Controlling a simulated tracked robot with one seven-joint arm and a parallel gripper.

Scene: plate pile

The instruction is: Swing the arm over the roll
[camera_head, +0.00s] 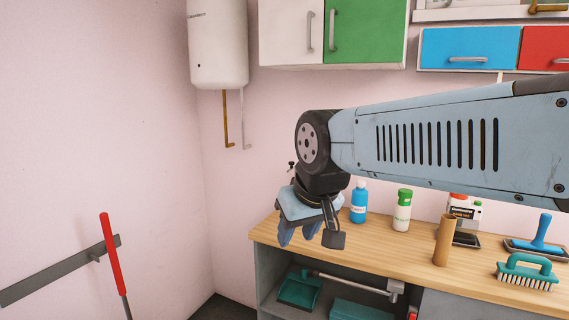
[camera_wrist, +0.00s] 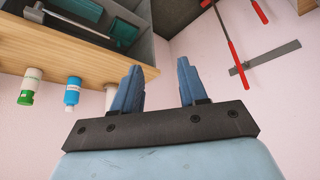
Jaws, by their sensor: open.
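The roll (camera_head: 444,240) is a plain brown tube standing upright near the front of the wooden counter (camera_head: 380,255), towards the right in the head view. I do not make it out in the wrist view. My gripper (camera_head: 298,236) hangs at the counter's left end, well to the left of the roll and apart from it. Its blue fingers point down. In the wrist view my gripper (camera_wrist: 159,68) shows two fingers spread apart with nothing between them.
A teal brush (camera_head: 526,272) lies right of the roll. Wall cabinets (camera_head: 365,35) hang above. A red-handled tool (camera_head: 111,255) is at the left wall.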

